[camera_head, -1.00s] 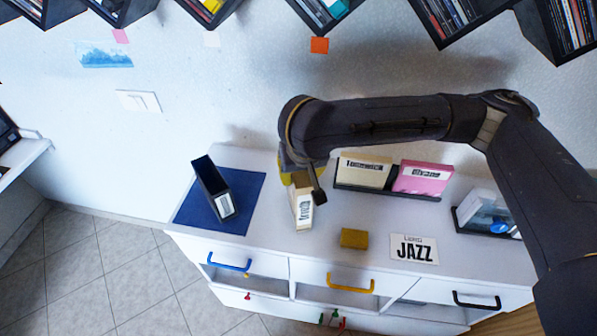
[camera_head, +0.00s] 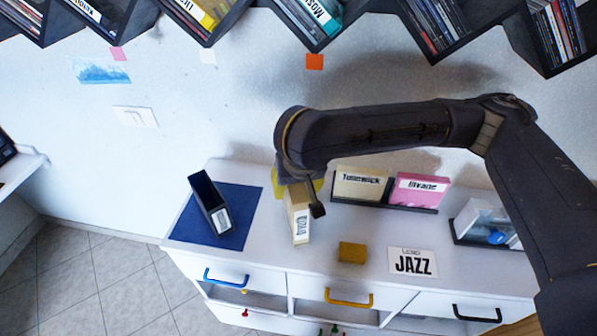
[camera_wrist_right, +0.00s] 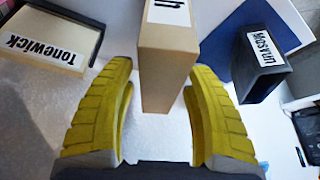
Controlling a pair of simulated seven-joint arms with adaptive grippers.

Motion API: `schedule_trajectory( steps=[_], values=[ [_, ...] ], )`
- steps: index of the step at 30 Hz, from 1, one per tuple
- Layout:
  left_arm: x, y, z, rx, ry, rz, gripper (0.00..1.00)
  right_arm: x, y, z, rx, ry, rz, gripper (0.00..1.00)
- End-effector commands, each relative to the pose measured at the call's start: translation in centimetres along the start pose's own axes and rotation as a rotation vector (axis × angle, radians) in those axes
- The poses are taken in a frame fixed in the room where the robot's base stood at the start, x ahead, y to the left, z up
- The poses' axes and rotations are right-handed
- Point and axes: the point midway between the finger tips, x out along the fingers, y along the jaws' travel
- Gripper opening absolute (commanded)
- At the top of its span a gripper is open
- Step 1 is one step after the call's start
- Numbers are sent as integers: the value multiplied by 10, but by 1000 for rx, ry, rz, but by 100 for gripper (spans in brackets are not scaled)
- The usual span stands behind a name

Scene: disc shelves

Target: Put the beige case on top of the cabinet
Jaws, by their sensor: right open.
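A beige case (camera_head: 300,226) with a white label stands upright on the white cabinet (camera_head: 222,262). My right gripper (camera_head: 300,188) is above and around it, open. In the right wrist view the beige case (camera_wrist_right: 166,70) stands between the two yellow fingers, with clear gaps on both sides. A second beige case, labelled Tonewick (camera_head: 358,186), stands in a black rack on the cabinet. It also shows in the right wrist view (camera_wrist_right: 40,68). My left gripper is not in view.
A pink case (camera_head: 420,190) shares the rack. A black case (camera_head: 210,203) stands on a blue mat (camera_head: 240,222). A yellow block (camera_head: 352,252) and a JAZZ card (camera_head: 412,262) lie near the front edge. A tray (camera_head: 470,238) is at right. Dark shelves (camera_head: 370,8) hang above.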

Motion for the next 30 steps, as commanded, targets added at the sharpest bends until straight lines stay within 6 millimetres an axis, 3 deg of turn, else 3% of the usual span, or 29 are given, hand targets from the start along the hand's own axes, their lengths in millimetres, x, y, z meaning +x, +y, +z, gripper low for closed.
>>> schedule_trajectory(
  steps=[18,30],
  values=[
    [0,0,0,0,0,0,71,-81,0,-1,0,3,1,53],
    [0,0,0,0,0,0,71,-105,0,0,0,1,1,53]
  ],
)
